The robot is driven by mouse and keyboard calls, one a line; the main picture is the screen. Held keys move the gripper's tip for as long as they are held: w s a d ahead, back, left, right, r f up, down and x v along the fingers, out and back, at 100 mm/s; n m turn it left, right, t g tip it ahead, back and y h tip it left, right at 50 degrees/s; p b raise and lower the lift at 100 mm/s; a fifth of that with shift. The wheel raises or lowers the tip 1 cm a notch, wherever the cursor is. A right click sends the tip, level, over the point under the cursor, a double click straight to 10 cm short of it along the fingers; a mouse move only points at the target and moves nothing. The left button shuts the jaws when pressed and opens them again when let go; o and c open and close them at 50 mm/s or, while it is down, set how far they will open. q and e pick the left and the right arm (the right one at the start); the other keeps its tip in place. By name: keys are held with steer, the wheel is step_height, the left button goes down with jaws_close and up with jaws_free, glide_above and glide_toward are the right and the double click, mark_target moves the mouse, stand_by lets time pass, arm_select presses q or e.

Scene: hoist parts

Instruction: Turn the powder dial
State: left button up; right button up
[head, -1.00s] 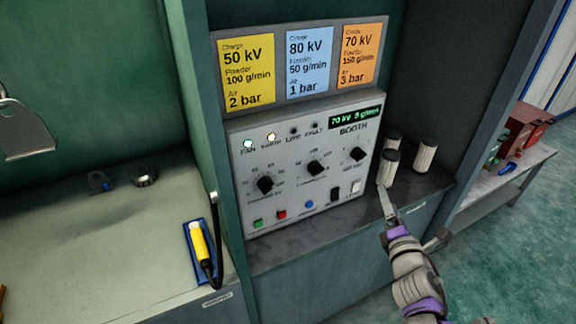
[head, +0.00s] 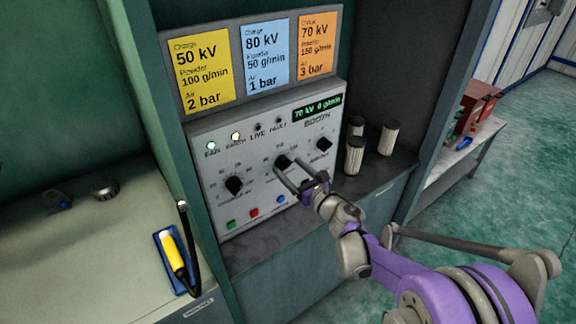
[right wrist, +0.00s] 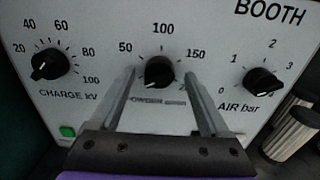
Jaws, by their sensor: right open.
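The powder dial (head: 283,162) is the middle black knob on the grey booth panel (head: 205,148). In the right wrist view this dial (right wrist: 159,71) has a scale marked 50, 100 and 150, and its pointer seems to face lower left. My right gripper (head: 287,167) is open at the panel. In the right wrist view its fingers (right wrist: 160,76) lie one on each side of the dial, with a gap on both sides. Whether the tips reach past the knob's face is unclear. The fingers and label hide part of the scale. My left gripper is out of view.
The charge dial (head: 234,185) is left of it and the air dial (head: 324,144) right. A green display (head: 318,107) reads 70 kV and a small g/min figure. Three setting cards hang above, including a blue one (head: 266,56). Pale ribbed cylinders (head: 354,155) stand right of the panel.

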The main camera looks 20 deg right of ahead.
steer(key=shift+w+a, duration=0.25)
steer(key=shift+w, duration=0.35)
jaws_close()
